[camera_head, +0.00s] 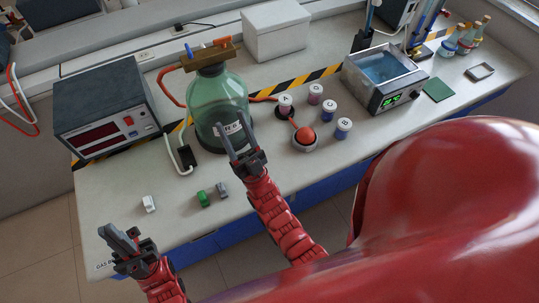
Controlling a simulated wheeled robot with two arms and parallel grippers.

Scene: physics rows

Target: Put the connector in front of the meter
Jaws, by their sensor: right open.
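The meter (101,112) is a dark box with a red display, at the back left of the bench. Several small pieces lie in front of it: a white one (149,204), a green one (204,199) and a grey one (222,190). I cannot tell which of them is the connector. My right gripper (231,128) is open and empty, in front of the green glass bottle (216,95) and hiding part of it. My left gripper (117,233) is near the bench's front left edge, below the white piece. Its fingers are hard to separate, and I see nothing clearly held.
A black switch on a cable (185,156) lies right of the meter. Several small labelled jars (343,128) and a round holder with a red ball (304,138) stand mid-bench. A water bath (385,75) stands further right. The bench is clear around the small pieces.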

